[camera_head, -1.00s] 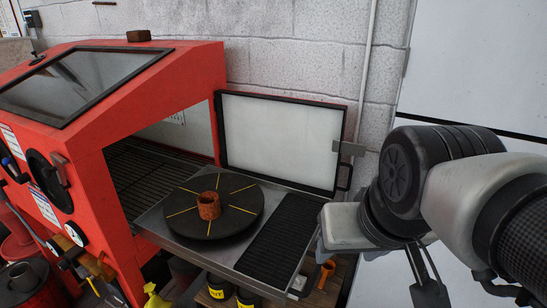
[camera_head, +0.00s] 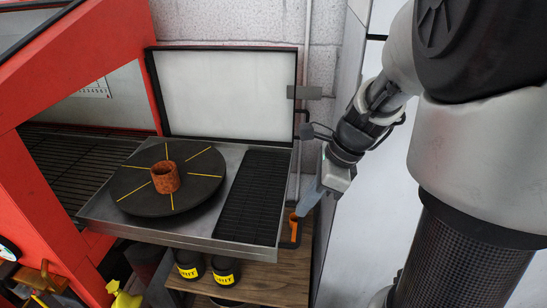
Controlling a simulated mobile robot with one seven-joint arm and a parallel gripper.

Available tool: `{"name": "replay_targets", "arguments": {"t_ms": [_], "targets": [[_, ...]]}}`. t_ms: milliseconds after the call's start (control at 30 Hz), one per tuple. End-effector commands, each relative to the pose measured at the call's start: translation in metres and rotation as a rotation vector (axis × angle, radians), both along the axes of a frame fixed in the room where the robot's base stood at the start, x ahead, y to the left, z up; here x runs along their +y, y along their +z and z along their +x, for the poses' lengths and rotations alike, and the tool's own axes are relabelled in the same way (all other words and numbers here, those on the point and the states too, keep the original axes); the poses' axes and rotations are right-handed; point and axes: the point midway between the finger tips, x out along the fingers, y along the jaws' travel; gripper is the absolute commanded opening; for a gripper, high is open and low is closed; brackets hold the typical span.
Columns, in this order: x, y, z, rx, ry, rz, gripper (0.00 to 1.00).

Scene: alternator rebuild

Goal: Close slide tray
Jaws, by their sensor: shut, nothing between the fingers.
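The slide tray (camera_head: 203,236) is a grey metal tray that sticks out of the open side of the red blast cabinet (camera_head: 42,157). On it is a black turntable (camera_head: 140,200) with yellow lines, and a rusty ring-shaped part (camera_head: 165,177) stands at its middle. A black ribbed mat (camera_head: 252,195) covers the tray's right part. My gripper (camera_head: 308,205) is shut and empty. It points down just off the tray's right end, near an orange handle-like piece (camera_head: 295,228). I cannot tell whether it touches that piece.
The cabinet's side door (camera_head: 225,95) stands open behind the tray, with a latch plate (camera_head: 304,92) at its right edge. A wooden shelf (camera_head: 270,280) with black canisters (camera_head: 225,270) is below the tray. A pale wall panel (camera_head: 375,200) is to the right.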

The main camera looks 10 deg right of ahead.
Motion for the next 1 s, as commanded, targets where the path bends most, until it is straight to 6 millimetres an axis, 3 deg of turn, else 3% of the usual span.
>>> {"name": "replay_targets", "arguments": {"t_ms": [33, 200, 400, 1000], "targets": [[0.004, -0.013, 0.001, 0.004, 0.003, 0.002, 0.0], [0.015, -0.042, 0.005, 0.004, 0.005, 0.0, 0.0], [0.023, -0.063, 0.009, 0.001, 0.006, -0.001, 0.0], [0.029, -0.067, 0.011, -0.001, 0.006, -0.001, 0.0]]}}
